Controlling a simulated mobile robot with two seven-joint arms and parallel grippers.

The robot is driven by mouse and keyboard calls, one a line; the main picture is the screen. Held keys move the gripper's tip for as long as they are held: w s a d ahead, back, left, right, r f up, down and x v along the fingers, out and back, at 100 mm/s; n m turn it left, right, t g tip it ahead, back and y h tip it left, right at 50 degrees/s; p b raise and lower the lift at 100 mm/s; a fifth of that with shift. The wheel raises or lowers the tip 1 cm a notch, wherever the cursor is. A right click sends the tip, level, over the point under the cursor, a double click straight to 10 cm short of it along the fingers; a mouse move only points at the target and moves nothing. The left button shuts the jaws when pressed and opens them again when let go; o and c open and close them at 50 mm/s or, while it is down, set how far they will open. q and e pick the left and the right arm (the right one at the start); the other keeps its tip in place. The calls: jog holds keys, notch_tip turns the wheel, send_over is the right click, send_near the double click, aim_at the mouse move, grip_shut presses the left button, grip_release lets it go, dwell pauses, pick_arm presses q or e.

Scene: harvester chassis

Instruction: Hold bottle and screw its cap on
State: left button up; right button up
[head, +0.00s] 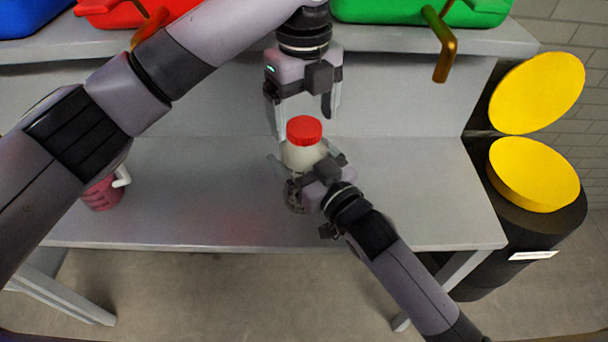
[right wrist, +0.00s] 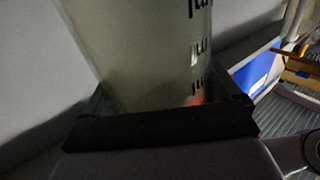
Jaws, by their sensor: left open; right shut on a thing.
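A whitish bottle (head: 301,157) stands upright over the grey table, with a red cap (head: 304,130) on its top. I cannot tell whether the cap is screwed tight. My right gripper (head: 308,170) is shut around the bottle's body from the front right. The bottle (right wrist: 150,50) fills the middle of the right wrist view, with dark print on its side. My left gripper (head: 302,116) points down from above, its fingers open on either side and just above or around the cap. Whether a finger touches the cap is unclear.
The grey table (head: 200,200) is mostly clear. A pink mug (head: 103,194) stands at its left, partly behind my left arm. Red (head: 120,14), blue (head: 25,18) and green (head: 420,10) bins sit on the shelf behind. A black barrel with yellow lids (head: 535,175) stands at the right.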

pick_arm(q)
notch_tip(320, 180, up, 11)
jog(key=shift+f, duration=0.2)
pick_arm(e)
jog(key=shift+f, duration=0.1)
jog(key=o, duration=1.8)
jog(key=shift+c, duration=0.2)
jog(key=shift+s, duration=0.1)
pick_arm(q)
jog(key=shift+f, duration=0.15)
pick_arm(e)
jog(key=v, duration=0.7)
pick_arm(q)
jog(key=shift+s, duration=0.1)
pick_arm(e)
jog(key=shift+d, duration=0.1)
